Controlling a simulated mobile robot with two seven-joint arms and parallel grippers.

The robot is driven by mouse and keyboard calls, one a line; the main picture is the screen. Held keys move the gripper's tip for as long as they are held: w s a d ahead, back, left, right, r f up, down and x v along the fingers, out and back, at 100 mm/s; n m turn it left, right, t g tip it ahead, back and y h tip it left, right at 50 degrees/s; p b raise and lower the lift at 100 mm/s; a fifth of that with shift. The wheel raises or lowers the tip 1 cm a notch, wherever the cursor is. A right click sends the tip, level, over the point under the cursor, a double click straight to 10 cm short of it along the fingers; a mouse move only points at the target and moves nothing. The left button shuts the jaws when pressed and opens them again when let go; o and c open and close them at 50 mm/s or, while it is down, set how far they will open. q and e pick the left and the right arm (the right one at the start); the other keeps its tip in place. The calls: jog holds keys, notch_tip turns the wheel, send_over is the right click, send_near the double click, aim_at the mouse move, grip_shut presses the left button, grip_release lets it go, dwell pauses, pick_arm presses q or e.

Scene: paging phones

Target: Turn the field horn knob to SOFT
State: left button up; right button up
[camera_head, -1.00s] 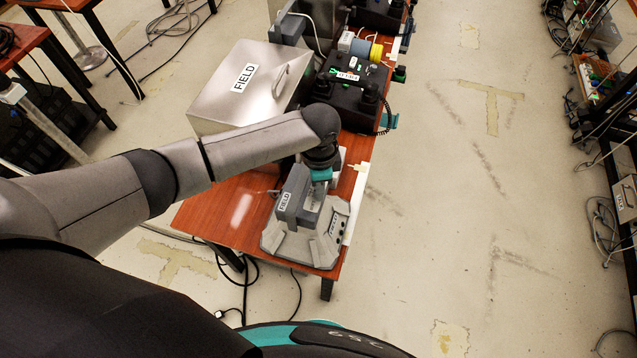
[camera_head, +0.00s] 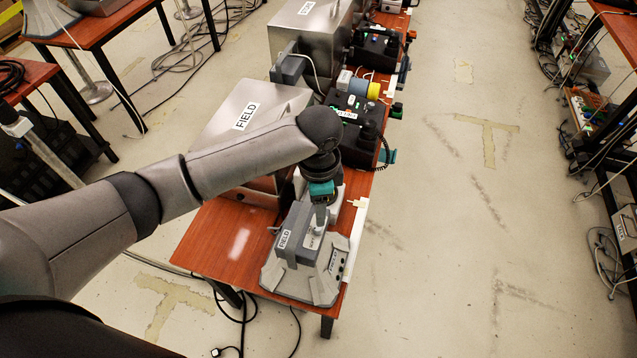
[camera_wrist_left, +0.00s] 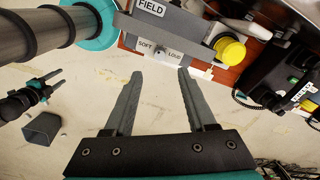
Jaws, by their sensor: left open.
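The field horn's grey housing (camera_wrist_left: 182,22) is at the top of the left wrist view, with a FIELD label. Its small round knob (camera_wrist_left: 161,50) sits between the words SOFT, on the left, and LOUD, on the right. The knob's pointer is too small to read. My left gripper (camera_wrist_left: 157,74) is open and empty, its fingertips just below the knob, not around it. In the head view my left gripper (camera_head: 320,212) is over a grey FIELD-labelled unit (camera_head: 318,285) at the table's near end. The knob is hidden there. My right gripper (camera_wrist_left: 48,82) is small at the left of the wrist view.
A metal FIELD case (camera_head: 225,155) and a black telephone box (camera_head: 350,140) stand farther along the wooden table (camera_head: 215,225). A yellow part (camera_wrist_left: 230,50) is right of the knob. Cables lie on the floor. The floor right of the table is clear.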

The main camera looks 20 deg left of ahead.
pick_arm(q)
notch_tip(320, 180, up, 7)
jog(key=shift+s+f, duration=0.1)
dwell(0.6)
